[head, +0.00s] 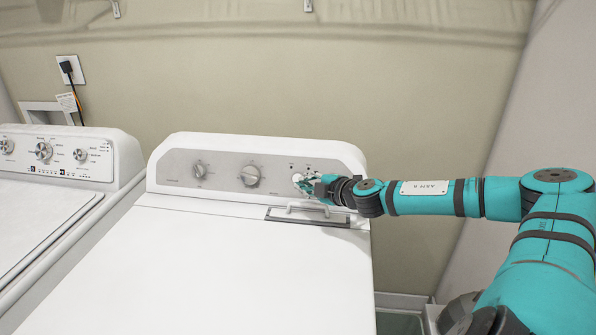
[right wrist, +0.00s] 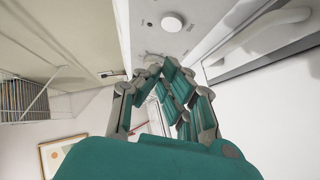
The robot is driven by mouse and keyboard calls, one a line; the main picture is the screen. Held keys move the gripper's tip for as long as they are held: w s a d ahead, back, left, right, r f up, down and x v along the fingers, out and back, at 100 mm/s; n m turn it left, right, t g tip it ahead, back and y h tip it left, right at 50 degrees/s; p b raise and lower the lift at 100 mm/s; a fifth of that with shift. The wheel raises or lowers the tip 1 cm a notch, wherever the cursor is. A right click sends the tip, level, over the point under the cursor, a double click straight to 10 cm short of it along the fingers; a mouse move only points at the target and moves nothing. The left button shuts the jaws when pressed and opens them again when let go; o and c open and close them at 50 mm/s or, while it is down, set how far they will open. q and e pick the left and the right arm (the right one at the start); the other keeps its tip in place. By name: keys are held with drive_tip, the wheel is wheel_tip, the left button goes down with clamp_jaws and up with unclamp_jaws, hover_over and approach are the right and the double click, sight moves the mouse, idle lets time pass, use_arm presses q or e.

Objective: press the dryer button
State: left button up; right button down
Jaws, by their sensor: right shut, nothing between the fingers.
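The white dryer (head: 270,255) stands in the middle of the head view, with a grey control panel (head: 222,185) along its back. The panel has two round knobs, one at its left (head: 200,170) and one near its middle (head: 250,176). My right gripper (head: 303,184) is shut and empty at the panel's right part, under small dark marks. In the right wrist view its fingers (right wrist: 164,70) point at the panel, where a white round knob (right wrist: 172,22) shows beyond them. The fingers partly hide this area; I cannot tell whether they touch a button. My left gripper is out of view.
A washer (head: 45,190) with its own knobs stands at the left. The dryer's lid handle (head: 300,210) lies just below my right gripper. The wall is close behind the panel.

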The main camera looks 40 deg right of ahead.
drive_tip(key=w+p, duration=0.3)
drive_tip(key=w, duration=0.1)
drive_tip(key=shift+f, duration=0.1)
drive_tip(key=w+d+f, duration=0.2)
drive_tip(key=shift+w+d+f, duration=0.15)
drive_tip(key=shift+d+f, duration=0.2)
